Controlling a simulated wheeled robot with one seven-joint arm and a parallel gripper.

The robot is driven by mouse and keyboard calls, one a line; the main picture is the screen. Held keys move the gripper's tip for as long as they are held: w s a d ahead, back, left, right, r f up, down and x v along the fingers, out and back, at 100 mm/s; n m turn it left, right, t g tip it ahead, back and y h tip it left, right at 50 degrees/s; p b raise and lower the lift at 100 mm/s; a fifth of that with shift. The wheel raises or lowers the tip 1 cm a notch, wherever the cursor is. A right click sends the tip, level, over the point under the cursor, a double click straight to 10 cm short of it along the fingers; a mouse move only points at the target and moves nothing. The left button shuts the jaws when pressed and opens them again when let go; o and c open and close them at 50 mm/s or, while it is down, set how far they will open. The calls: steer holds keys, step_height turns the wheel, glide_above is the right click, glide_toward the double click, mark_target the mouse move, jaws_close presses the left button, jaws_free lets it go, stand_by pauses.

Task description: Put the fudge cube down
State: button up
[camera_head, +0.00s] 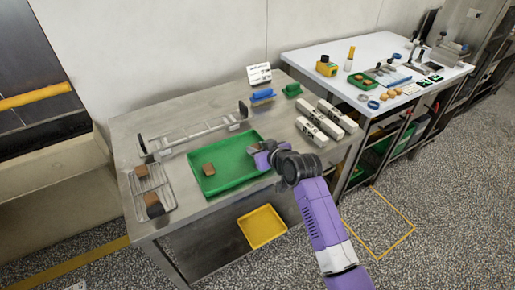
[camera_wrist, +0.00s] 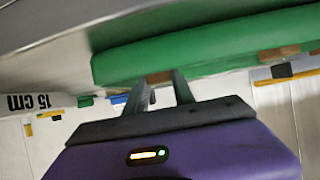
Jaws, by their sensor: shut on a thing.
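My gripper (camera_head: 263,155) is over the right end of the green tray (camera_head: 236,185) on the steel table. In the wrist view, my gripper (camera_wrist: 168,85) is shut on a brown fudge cube (camera_wrist: 159,77), mostly hidden behind the fingers. The held cube sits close to the tray wall (camera_wrist: 200,55) in that view; I cannot tell whether it touches the tray. Another brown cube (camera_head: 208,170) lies in the left part of the tray. Two more brown pieces, one upper (camera_head: 141,171) and one lower with a dark part (camera_head: 154,206), are on the wire rack (camera_head: 165,190) at left.
A metal frame (camera_head: 195,134) stands behind the tray. White bars (camera_head: 325,120) lie to the right, with a blue item (camera_head: 262,95) and a sign (camera_head: 259,75) at the back. A yellow bin (camera_head: 262,227) is below the table edge. The tray's middle is clear.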

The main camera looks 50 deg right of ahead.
steer(key=shift+f, duration=0.2)
steer(key=o, duration=0.7)
steer(key=shift+r, duration=0.1)
